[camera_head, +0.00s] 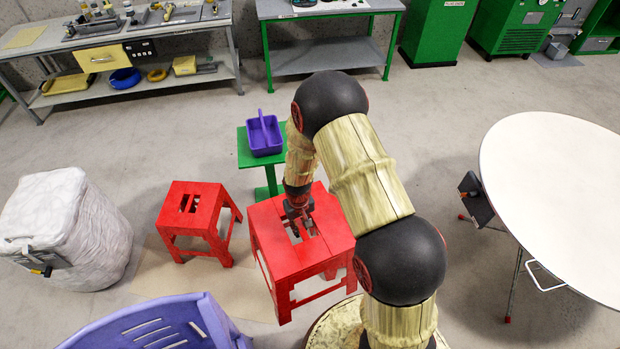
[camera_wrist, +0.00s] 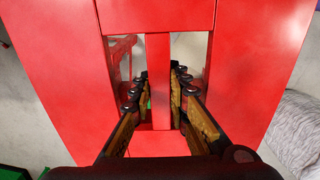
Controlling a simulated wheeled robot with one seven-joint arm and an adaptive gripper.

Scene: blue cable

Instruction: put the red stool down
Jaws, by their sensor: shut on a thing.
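A red stool (camera_head: 278,256) is in the middle of the head view, under the end of my arm. My gripper (camera_head: 301,225) reaches down to the slots in its seat. In the wrist view my gripper (camera_wrist: 161,97) is shut on the bar between the two slots of the stool's seat (camera_wrist: 75,80). The stool looks roughly upright and slightly tilted in the picture. Whether its feet touch the floor is hard to tell. A second, smaller-looking red stool (camera_head: 196,209) stands on the floor to the left.
A green side table (camera_head: 246,152) with a purple caddy (camera_head: 264,133) stands just behind. A white covered bin (camera_head: 68,226) is at left, a purple chair (camera_head: 160,328) at the front, and a white round table (camera_head: 560,190) at right.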

